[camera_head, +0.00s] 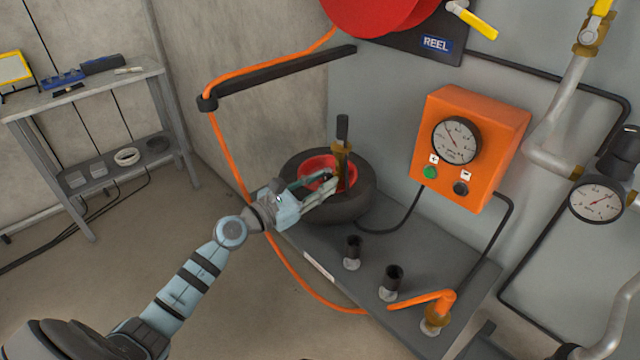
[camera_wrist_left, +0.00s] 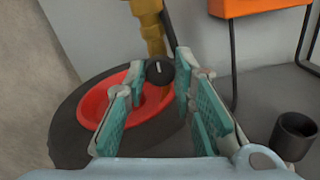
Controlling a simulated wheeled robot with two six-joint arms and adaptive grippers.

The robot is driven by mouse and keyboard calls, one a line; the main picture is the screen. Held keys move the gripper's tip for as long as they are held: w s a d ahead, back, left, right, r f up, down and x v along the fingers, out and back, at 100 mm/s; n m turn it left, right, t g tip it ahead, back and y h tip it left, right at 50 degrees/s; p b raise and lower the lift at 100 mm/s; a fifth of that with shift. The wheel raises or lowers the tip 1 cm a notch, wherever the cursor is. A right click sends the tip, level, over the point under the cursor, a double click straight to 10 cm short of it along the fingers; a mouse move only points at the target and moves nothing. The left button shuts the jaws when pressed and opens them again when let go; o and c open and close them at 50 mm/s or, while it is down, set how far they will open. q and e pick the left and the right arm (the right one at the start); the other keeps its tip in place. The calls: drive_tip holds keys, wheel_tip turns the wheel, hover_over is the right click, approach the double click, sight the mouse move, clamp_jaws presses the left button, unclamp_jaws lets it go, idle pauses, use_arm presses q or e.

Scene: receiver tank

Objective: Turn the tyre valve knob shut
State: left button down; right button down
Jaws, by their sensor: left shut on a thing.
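The tyre (camera_head: 340,208) with a red rim (camera_head: 315,168) lies on the grey bench. A brass valve fitting (camera_head: 342,156) with a black upright top stands at the tyre; it also shows in the left wrist view (camera_wrist_left: 152,28). In that view the round black valve knob (camera_wrist_left: 160,71), with a pale line on its face, sits between my left fingertips. My left gripper (camera_head: 331,186) reaches over the tyre and is shut on the knob. In the head view its fingers hide the knob. My right gripper is not in view.
An orange gauge box (camera_head: 470,150) is on the wall to the right. The orange hose (camera_head: 232,165) hangs behind my left arm. A grey shelf (camera_head: 90,100) stands left.

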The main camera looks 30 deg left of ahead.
use_arm(q)
drive_tip(key=c, duration=1.3)
unclamp_jaws()
drive_tip(key=shift+c, duration=0.2)
drive_tip(key=shift+s, duration=0.15)
drive_tip(key=v, duration=0.7)
drive_tip(key=shift+s+a, duration=0.1)
